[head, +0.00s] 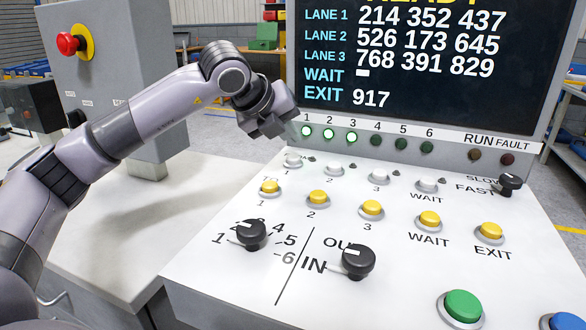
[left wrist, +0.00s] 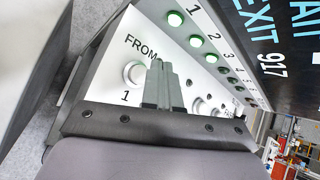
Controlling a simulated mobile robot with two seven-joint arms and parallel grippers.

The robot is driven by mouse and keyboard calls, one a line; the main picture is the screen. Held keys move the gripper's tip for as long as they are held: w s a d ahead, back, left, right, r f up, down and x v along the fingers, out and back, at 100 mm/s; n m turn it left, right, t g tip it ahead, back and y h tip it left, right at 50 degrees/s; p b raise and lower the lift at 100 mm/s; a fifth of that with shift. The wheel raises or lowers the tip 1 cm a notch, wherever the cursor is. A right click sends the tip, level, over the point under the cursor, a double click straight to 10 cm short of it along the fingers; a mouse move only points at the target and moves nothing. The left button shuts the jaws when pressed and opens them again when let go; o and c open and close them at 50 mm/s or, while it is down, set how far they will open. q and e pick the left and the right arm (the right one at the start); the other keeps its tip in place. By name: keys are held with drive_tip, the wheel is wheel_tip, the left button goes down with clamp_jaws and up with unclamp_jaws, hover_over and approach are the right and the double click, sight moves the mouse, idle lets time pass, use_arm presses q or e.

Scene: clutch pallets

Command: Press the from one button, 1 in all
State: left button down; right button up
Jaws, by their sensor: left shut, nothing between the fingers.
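The from one button is the white button marked 1 (head: 292,162) at the left end of the white row on the sloping panel. In the left wrist view the white button (left wrist: 133,74) sits between the word FROM and the number 1, left of the fingers. My left gripper (head: 284,128) is shut and empty. It is above the panel's back left corner, up and to the left of the button, apart from it in the head view. My right gripper is not in view.
A row of yellow buttons (head: 318,197) lies in front of the white ones. Two black knobs (head: 251,235) and a green button (head: 463,306) are nearer. A screen (head: 430,60) rises behind the panel. A grey box with a red emergency button (head: 69,44) stands left.

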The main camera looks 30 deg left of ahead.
use_arm(q)
drive_tip(key=shift+f, duration=0.5)
idle(1.5)
drive_tip(key=shift+f+b, duration=0.45)
drive_tip(key=shift+b, duration=0.3)
drive_tip(key=shift+f+b, duration=0.55)
idle(0.5)
drive_tip(key=shift+r, duration=0.1)
drive_tip(key=shift+r+p, duration=0.6)
drive_tip(key=shift+r, duration=0.25)
